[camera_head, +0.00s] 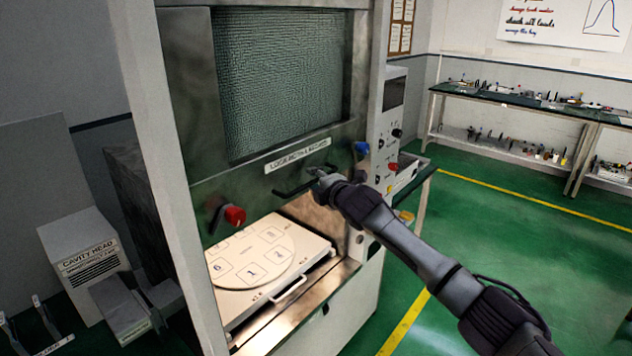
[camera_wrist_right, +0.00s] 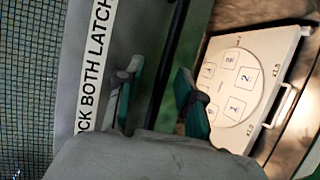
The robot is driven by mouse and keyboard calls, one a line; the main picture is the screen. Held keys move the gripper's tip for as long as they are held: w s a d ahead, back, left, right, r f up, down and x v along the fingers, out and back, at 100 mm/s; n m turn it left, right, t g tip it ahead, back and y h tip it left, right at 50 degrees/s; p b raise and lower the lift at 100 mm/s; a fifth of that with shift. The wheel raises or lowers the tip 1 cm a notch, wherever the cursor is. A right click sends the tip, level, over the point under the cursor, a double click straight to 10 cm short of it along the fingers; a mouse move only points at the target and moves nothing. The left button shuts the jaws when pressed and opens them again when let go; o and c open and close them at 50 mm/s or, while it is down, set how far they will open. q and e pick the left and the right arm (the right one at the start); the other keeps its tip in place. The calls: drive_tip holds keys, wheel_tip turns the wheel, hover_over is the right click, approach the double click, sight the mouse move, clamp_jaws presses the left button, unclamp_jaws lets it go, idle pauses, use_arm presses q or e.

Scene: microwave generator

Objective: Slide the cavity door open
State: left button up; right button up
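The cavity door (camera_head: 200,95) is a metal panel with a mesh window (camera_head: 280,80) and a label strip. It stands raised, with an open gap below it. A dark bar handle (camera_head: 290,190) sticks out near its lower edge. My right gripper (camera_head: 318,182) is at the right part of this handle. In the right wrist view, the handle bar (camera_wrist_right: 168,55) runs between the two green-padded fingers of my right gripper (camera_wrist_right: 157,88), which are apart with gaps beside the bar. My left gripper is not in view.
A red knob (camera_head: 235,215) and a blue knob (camera_head: 361,148) sit at the door's sides. A cream tray with a numbered disc (camera_head: 228,305) lies in the open cavity. A cavity head box (camera_head: 80,250) stands left. Green floor (camera_head: 480,230) is clear at right, before benches.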

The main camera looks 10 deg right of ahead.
drive_tip(key=v, duration=1.2)
drive_tip(key=s+d+f+m+g+h+b, duration=0.2)
drive_tip(key=s+d+f+m+b, duration=0.15)
drive_tip(key=f, duration=1.65)
drive_tip(key=s+d+f+m+g+h+b, duration=0.1)
drive_tip(key=s+d+f+m+g+b, duration=0.3)
drive_tip(key=f, duration=1.6)
drive_tip(key=s+f+m, duration=0.2)
drive_tip(key=s+f, duration=0.2)
drive_tip(key=f, duration=0.4)
drive_tip(key=s+f+m, duration=0.3)
drive_tip(key=s+f, duration=0.1)
drive_tip(key=f, duration=0.4)
drive_tip(key=s+f+m+g+h+b, duration=0.1)
drive_tip(key=s+f+m+g+b, duration=0.25)
drive_tip(key=s+f, duration=1.45)
drive_tip(key=s+a+f+m+g+b, duration=0.1)
drive_tip(key=s+f, duration=0.2)
drive_tip(key=s, duration=0.6)
drive_tip(key=s+f+m+g, duration=0.1)
drive_tip(key=s+f, duration=0.3)
drive_tip(key=s, duration=0.6)
drive_tip(key=s+a+f+m+g+b, duration=0.1)
drive_tip(key=s+f+g, duration=0.2)
drive_tip(key=s, duration=0.7)
drive_tip(key=shift+a+f+b, duration=0.35)
drive_tip(key=shift+f, duration=0.05)
